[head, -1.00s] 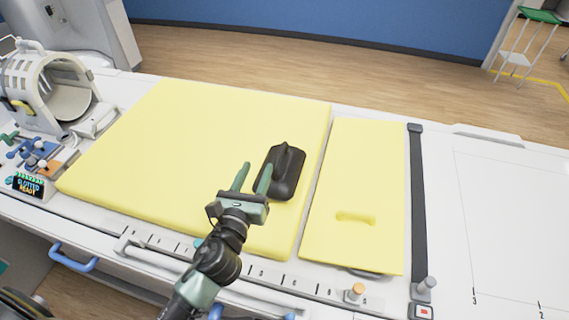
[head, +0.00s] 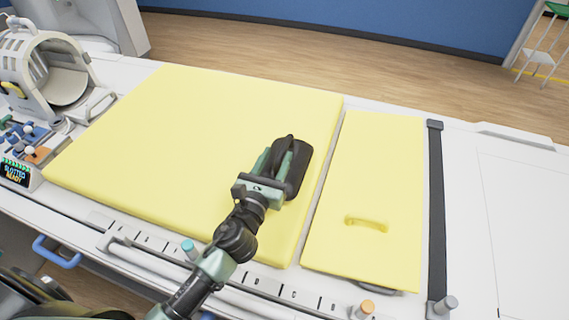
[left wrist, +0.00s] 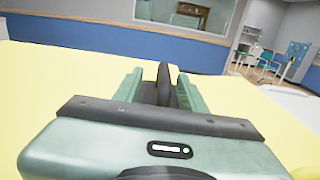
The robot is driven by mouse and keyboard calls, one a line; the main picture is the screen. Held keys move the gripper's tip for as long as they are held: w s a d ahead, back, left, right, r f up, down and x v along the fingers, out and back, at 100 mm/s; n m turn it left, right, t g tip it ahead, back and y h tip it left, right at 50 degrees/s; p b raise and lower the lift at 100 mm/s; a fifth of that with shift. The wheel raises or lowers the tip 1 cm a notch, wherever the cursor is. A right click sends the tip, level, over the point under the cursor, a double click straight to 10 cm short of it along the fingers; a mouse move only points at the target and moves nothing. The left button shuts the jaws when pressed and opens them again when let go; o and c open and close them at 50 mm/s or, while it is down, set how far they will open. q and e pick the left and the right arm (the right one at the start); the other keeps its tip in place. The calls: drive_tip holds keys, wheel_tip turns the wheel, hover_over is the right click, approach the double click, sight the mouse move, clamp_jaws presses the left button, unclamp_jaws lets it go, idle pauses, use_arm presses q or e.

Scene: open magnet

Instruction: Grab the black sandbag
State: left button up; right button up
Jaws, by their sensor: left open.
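The black sandbag (head: 297,165) lies on the large yellow pad, near that pad's right edge. A raised ridge or handle runs along its top. My left gripper (head: 270,160) is over the sandbag's near left part, with its green fingers reaching along the ridge. In the left wrist view the dark ridge (left wrist: 165,86) stands between the two open fingers (left wrist: 157,88). I cannot tell whether either finger touches it. The gripper hides part of the sandbag. My right gripper is not in view.
The large yellow pad (head: 180,130) is otherwise clear. A narrower yellow pad (head: 375,180) with a small handle (head: 367,223) lies to its right, then a black strip (head: 436,210). A white ring-shaped device (head: 45,70) stands at the far left.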

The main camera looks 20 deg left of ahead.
sight(289, 139)
use_arm(q)
drive_tip(key=w, duration=0.4)
drive_tip(key=shift+w+d+f+p, duration=0.1)
drive_tip(key=shift+w+d+p, duration=0.3)
drive_tip(key=shift+s, duration=0.1)
clamp_jaws()
idle(0.9)
drive_tip(key=shift+r, duration=0.3)
